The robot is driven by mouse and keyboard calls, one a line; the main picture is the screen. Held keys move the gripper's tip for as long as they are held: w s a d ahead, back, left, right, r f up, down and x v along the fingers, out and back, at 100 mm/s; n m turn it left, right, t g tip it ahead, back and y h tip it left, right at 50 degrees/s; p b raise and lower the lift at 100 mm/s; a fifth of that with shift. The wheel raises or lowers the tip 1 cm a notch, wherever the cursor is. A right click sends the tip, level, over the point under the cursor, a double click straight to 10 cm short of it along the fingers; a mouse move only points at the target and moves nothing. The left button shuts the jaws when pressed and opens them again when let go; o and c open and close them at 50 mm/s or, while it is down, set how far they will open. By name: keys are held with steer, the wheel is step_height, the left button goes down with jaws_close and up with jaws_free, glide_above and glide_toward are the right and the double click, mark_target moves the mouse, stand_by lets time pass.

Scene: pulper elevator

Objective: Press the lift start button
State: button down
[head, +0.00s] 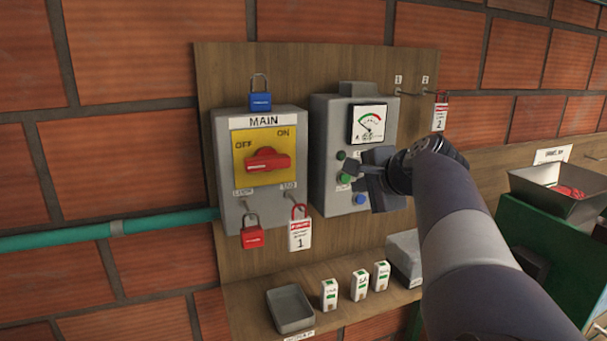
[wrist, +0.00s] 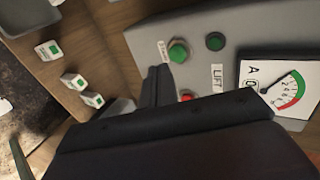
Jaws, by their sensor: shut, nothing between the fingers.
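The lift control box (head: 327,190) is grey and hangs on a wooden board. It carries a green button (head: 345,178), which shows large in the wrist view (wrist: 178,51) beside a small label too blurred to read. A dark green lamp (head: 341,155) sits near it, also seen in the wrist view (wrist: 215,41), with a "LIFT" label (wrist: 217,78). A red button (wrist: 186,96) is partly hidden behind my gripper. My gripper (head: 362,178) is shut and empty in front of the box, just right of the green button; its fingers (wrist: 158,78) show beside that button. Contact cannot be told.
A gauge (head: 369,123) and a blue button (head: 360,199) are on the same box. Left is the MAIN switch box (head: 265,130) with a red handle and padlocks. Below, a shelf (head: 260,310) holds a grey tray and small white boxes. A hopper (head: 545,190) stands right.

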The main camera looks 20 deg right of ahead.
mark_target(345, 181)
steer(key=shift+w+r+p, duration=0.1)
steer(key=shift+w+p, duration=0.25)
steer(key=shift+w, duration=1.3)
